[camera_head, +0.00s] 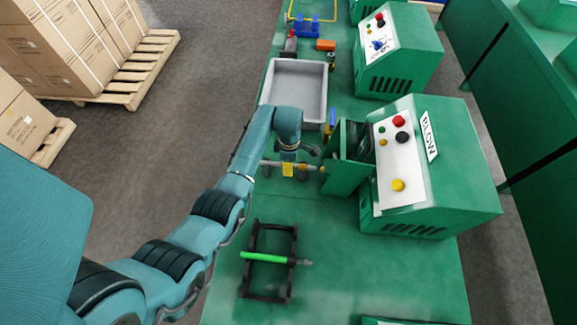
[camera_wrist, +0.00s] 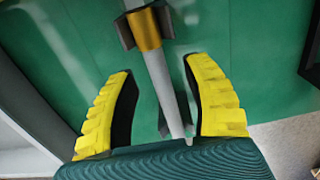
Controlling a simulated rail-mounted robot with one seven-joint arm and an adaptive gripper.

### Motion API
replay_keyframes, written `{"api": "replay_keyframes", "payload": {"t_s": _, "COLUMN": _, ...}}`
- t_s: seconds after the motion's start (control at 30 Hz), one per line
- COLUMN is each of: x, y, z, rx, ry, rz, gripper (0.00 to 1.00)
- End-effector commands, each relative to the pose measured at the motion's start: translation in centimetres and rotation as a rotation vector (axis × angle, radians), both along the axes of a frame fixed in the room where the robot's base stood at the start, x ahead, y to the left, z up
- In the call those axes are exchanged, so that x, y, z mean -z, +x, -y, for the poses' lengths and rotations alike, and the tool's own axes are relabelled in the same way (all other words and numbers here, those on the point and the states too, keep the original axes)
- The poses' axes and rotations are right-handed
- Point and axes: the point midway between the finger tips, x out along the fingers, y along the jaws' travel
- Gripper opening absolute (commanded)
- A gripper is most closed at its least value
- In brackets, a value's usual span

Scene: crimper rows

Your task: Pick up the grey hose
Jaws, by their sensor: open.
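The grey hose (camera_wrist: 163,88) runs lengthwise between the two yellow fingers in the wrist view, with a gold band (camera_wrist: 144,31) and a dark holder at its upper part. In the head view the grey hose (camera_head: 270,163) lies crosswise beside the green machine, partly hidden by my arm. My gripper (camera_wrist: 158,72) is open, with one finger on each side of the hose and gaps visible on both sides. In the head view my gripper (camera_head: 290,170) is over the hose. I cannot tell the exact height between them.
A green hose (camera_head: 262,257) lies across a black rack (camera_head: 248,275) nearer on the green table (camera_head: 335,270). A grey tray (camera_head: 298,90) stands beyond my gripper. A green machine with buttons (camera_head: 430,190) is close on the right. Table around the rack is clear.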

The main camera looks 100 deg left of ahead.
Motion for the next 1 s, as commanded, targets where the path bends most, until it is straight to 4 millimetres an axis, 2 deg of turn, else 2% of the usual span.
{"api": "replay_keyframes", "payload": {"t_s": 0.27, "x": 0.50, "y": -0.02, "z": -0.02, "rx": 0.000, "ry": 0.001, "rz": 0.000, "gripper": 0.50}}
{"api": "replay_keyframes", "payload": {"t_s": 0.37, "x": 0.50, "y": -0.02, "z": -0.01, "rx": 0.000, "ry": 0.001, "rz": 0.000, "gripper": 0.34}}
{"api": "replay_keyframes", "payload": {"t_s": 0.53, "x": 0.49, "y": -0.02, "z": -0.01, "rx": 0.000, "ry": 0.001, "rz": 0.000, "gripper": 0.02}}
{"api": "replay_keyframes", "payload": {"t_s": 1.0, "x": 0.53, "y": -0.03, "z": 0.02, "rx": 0.000, "ry": 0.001, "rz": 0.000, "gripper": 0.00}}
